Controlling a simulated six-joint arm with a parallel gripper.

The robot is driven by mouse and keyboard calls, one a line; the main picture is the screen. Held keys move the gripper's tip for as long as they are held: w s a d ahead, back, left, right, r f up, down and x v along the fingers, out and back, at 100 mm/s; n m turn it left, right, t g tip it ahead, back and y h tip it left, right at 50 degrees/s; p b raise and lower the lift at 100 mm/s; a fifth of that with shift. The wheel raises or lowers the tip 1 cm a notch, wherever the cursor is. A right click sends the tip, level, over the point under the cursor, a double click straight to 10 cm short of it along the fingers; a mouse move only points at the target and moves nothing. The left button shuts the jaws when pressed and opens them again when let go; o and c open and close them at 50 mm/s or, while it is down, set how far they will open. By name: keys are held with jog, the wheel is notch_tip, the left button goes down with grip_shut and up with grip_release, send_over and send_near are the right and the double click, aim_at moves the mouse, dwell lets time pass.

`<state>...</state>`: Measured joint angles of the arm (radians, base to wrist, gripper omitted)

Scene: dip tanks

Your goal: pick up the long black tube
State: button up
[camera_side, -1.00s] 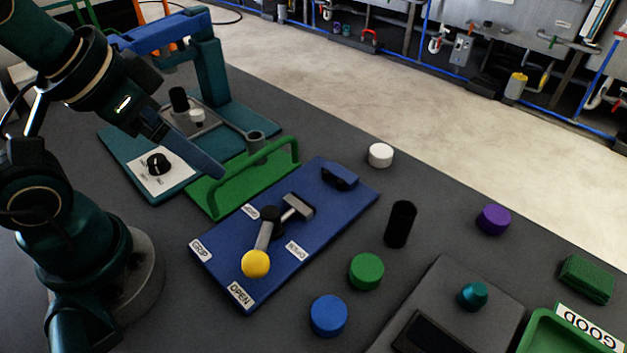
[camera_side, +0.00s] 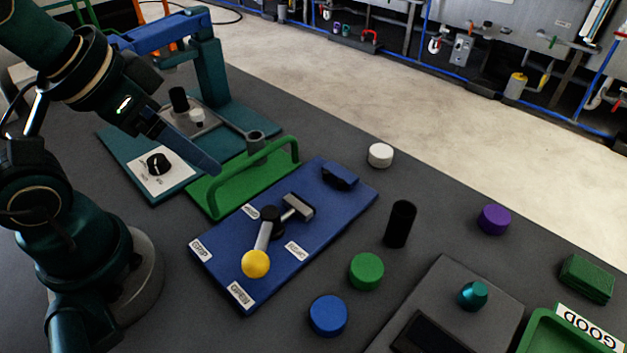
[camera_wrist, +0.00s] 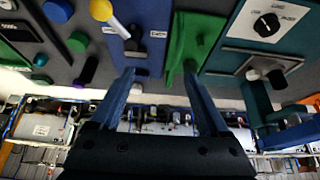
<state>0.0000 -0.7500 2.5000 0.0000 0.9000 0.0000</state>
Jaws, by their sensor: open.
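The long black tube (camera_side: 400,224) stands upright on the grey table, to the right of the blue lever plate. It also shows in the wrist view (camera_wrist: 88,70), left of my fingers. My gripper (camera_wrist: 159,70) is open, with nothing between its two blue fingers. In the side view my gripper (camera_side: 212,166) hangs above the green plate and the teal fixture, well to the left of the tube and apart from it.
The blue plate (camera_side: 335,235) with its yellow-knobbed lever (camera_side: 255,264) and the green handle (camera_side: 240,180) lie between my gripper and the tube. A green cylinder (camera_side: 366,271), blue cylinder (camera_side: 328,316), white cylinder (camera_side: 380,155) and purple cylinder (camera_side: 494,220) stand around the tube.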

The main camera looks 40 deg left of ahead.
jog(key=w+d+r+m, duration=0.1)
jog(key=w+d+r, duration=0.3)
jog(key=w+r, duration=0.55)
jog(key=m+g, duration=0.1)
send_over(404, 205)
jog(key=s, duration=0.2)
notch_tip(404, 205, down, 5)
jog(key=shift+h, duration=0.4)
jog(key=f, duration=1.4)
jog(key=shift+w+d+f, duration=0.15)
jog(key=shift+d+f, duration=0.15)
jog(key=shift+x, duration=2.5)
grip_shut()
